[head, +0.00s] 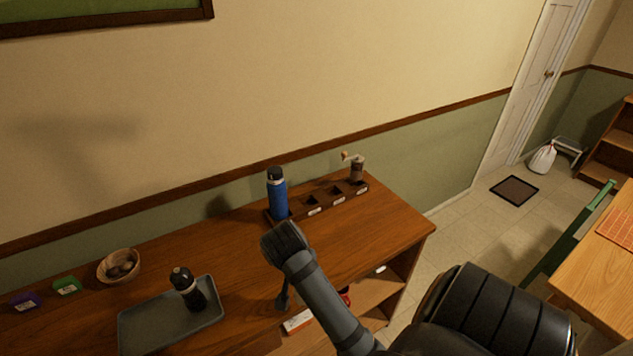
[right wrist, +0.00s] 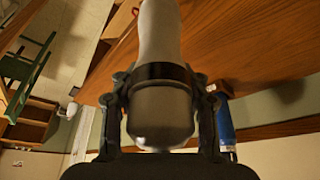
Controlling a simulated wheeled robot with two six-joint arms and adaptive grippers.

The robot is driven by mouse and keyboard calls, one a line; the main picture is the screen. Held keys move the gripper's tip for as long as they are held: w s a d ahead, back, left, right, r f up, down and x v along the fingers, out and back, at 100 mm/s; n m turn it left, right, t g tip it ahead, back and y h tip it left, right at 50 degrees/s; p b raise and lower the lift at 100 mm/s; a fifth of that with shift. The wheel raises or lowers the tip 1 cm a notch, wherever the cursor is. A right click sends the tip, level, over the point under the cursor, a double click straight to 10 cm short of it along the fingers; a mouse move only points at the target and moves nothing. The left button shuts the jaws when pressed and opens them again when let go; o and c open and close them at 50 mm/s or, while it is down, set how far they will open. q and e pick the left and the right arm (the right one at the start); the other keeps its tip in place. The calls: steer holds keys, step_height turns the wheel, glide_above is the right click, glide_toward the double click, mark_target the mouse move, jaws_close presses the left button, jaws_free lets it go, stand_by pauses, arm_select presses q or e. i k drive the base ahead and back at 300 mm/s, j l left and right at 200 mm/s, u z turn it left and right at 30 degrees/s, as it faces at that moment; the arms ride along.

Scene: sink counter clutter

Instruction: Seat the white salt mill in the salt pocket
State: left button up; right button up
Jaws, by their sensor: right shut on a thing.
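The white salt mill (right wrist: 158,35) is held in my right gripper (right wrist: 160,88), with a jaw on either side and a dark band across it in the right wrist view. In the head view my right arm hides the mill. A dark wooden rack (head: 324,212) with white labels on its front stands at the back of the counter, beyond my right gripper. Its middle pockets look empty; I cannot read which label marks salt. My left gripper is not in view.
A blue bottle (head: 277,196) stands at the rack's left end, a brown crank grinder (head: 357,171) at its right end. A basket (head: 119,266) and small green (head: 67,287) and purple boxes (head: 26,302) stand left.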

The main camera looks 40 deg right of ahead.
mark_target(319, 200)
steer(key=z, duration=1.45)
